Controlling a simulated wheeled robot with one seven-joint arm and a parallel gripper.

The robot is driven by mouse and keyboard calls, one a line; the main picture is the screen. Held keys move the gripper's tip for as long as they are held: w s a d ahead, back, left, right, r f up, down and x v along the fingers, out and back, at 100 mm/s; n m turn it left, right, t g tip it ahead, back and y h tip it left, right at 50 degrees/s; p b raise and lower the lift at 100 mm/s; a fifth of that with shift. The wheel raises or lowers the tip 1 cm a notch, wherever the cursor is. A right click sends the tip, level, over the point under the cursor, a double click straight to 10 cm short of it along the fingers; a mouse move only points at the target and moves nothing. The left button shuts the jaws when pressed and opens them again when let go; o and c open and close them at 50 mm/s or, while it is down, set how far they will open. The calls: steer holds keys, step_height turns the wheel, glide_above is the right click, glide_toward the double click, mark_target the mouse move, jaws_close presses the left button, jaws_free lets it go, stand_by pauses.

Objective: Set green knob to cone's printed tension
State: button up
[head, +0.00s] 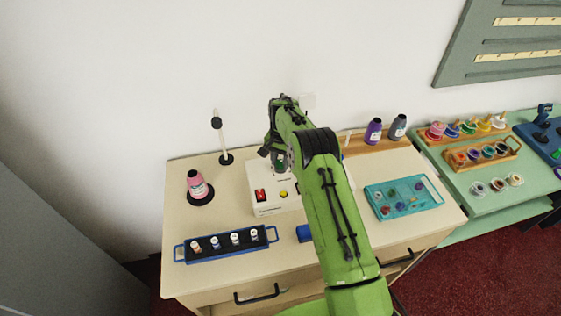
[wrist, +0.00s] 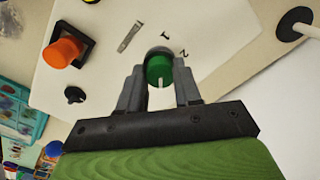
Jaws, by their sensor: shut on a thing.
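The green knob (wrist: 158,67) stands on the white face of the machine (head: 263,208). My gripper (wrist: 160,66) is shut on it, one finger on each side. The knob's white mark points down in the wrist view, toward my gripper's palm. Printed numerals 1 and 2 show beyond the knob; any others are hidden by the gripper. The pink cone (head: 196,184) stands upright on a black base at the left of the counter. Its pale label is too small to read.
A thread stand (head: 225,158) rises behind. A blue-handled rack (head: 183,253) of small spools lies in front, a teal tray (head: 410,210) to the right. Purple (head: 373,131) and grey cones (head: 397,127) stand at the back.

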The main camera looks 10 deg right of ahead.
steer(key=n+b, duration=0.1)
steer(key=n, duration=0.3)
steer(key=shift+n, duration=0.3)
steer(key=n, duration=0.4)
steer(key=shift+n, duration=0.3)
steer(key=n, duration=0.4)
steer(key=shift+n+b, duration=0.3)
steer(key=n, duration=0.8)
steer(key=shift+w, duration=0.1)
steer(key=n, duration=0.3)
steer(key=shift+n, duration=0.3)
steer(key=n, duration=0.4)
steer(key=shift+n+p, duration=0.3)
steer(key=shift+r+n, duration=0.1)
steer(key=shift+n, duration=1.5)
